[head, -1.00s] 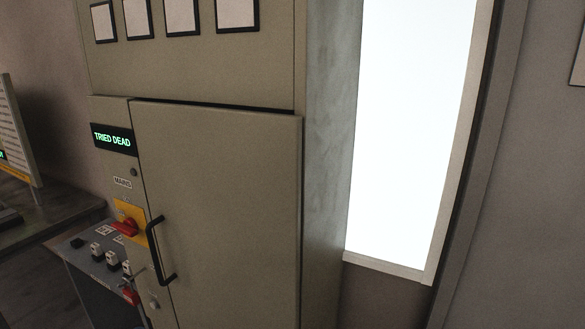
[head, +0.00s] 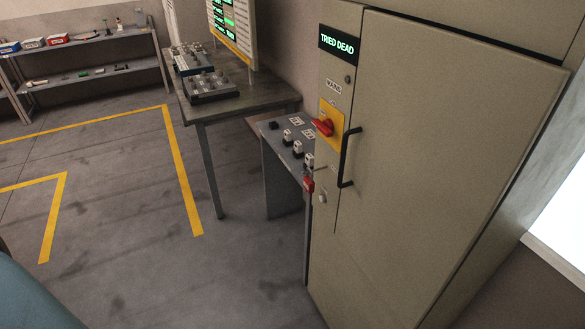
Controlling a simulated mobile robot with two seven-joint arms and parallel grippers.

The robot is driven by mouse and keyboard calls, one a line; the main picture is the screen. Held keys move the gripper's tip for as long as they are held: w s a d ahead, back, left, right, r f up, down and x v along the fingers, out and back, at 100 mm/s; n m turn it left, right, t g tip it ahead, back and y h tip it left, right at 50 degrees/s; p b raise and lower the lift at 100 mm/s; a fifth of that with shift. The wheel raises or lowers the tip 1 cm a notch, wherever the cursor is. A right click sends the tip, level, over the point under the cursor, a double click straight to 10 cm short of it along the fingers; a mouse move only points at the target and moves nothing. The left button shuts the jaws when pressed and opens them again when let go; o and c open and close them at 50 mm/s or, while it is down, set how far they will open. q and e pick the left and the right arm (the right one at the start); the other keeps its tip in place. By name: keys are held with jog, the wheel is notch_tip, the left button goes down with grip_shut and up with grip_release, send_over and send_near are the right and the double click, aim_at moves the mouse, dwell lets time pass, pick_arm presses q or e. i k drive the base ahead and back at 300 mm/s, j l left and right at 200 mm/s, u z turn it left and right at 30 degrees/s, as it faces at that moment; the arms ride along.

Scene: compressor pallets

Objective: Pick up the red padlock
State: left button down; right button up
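A small red padlock (head: 308,185) shows in the head view at the left front edge of the tall beige cabinet (head: 440,150), below the red rotary switch (head: 322,127) on its yellow plate. It is partly against the cabinet edge, and I cannot tell whether it hangs from something or rests there. Neither of my grippers is in view.
The cabinet has a black handle (head: 346,158) and a "TRIED DEAD" display (head: 339,43). A grey control desk (head: 283,150) stands left of it. A table (head: 222,100) carries dark boxes. Shelves (head: 85,75) stand far left. Floor with yellow lines (head: 186,180) is clear.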

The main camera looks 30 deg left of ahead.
aim_at(309, 185)
jog(key=u, duration=0.9)
